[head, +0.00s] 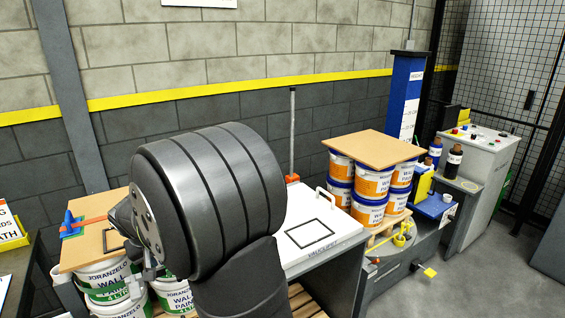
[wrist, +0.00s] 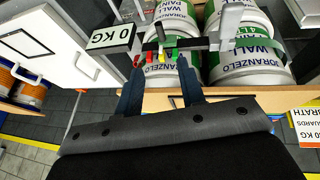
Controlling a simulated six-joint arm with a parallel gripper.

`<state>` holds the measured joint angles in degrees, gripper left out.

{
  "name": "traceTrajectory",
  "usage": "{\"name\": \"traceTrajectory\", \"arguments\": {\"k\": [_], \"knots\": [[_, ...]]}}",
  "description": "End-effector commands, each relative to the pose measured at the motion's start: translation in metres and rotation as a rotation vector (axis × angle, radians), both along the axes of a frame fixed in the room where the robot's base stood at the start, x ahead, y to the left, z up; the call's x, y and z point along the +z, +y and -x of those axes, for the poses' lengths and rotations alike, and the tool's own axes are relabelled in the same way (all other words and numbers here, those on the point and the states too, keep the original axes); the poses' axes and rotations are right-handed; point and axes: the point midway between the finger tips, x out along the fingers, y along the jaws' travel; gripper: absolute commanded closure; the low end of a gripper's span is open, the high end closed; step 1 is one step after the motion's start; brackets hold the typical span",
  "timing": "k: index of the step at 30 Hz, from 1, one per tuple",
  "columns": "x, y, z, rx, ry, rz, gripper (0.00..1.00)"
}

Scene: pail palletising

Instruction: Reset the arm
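My gripper (wrist: 157,75) shows in the wrist view with two dark blue fingers spread apart and nothing held between them. Beyond the fingertips stand white and green paint pails (wrist: 238,75), seen upside down. In the head view my dark arm fills the middle left and hides much of what is behind it; I cannot make out the fingers there. White and green pails (head: 108,282) stand below my arm at the left, under a tan sheet (head: 85,253).
A second stack of orange and white pails (head: 370,183) carries a tan board (head: 374,147). A white-topped cabinet (head: 325,238) stands between the stacks. A grey control cabinet (head: 480,170) and a mesh fence (head: 510,80) are at the right. Grey floor at the lower right is mostly clear.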

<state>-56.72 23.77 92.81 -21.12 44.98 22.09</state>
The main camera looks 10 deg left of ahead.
Motion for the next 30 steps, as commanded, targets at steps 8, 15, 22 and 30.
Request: {"name": "traceTrajectory", "arguments": {"k": [8, 15, 22, 30], "knots": [[-0.049, 0.007, -0.021, -0.001, 0.002, 0.003, 0.64], [-0.087, 0.013, -0.038, -0.001, 0.002, 0.002, 0.64], [-0.117, 0.018, -0.051, 0.0, 0.001, 0.001, 0.64], [-0.133, 0.021, -0.058, 0.0, 0.001, -0.001, 0.64]]}}
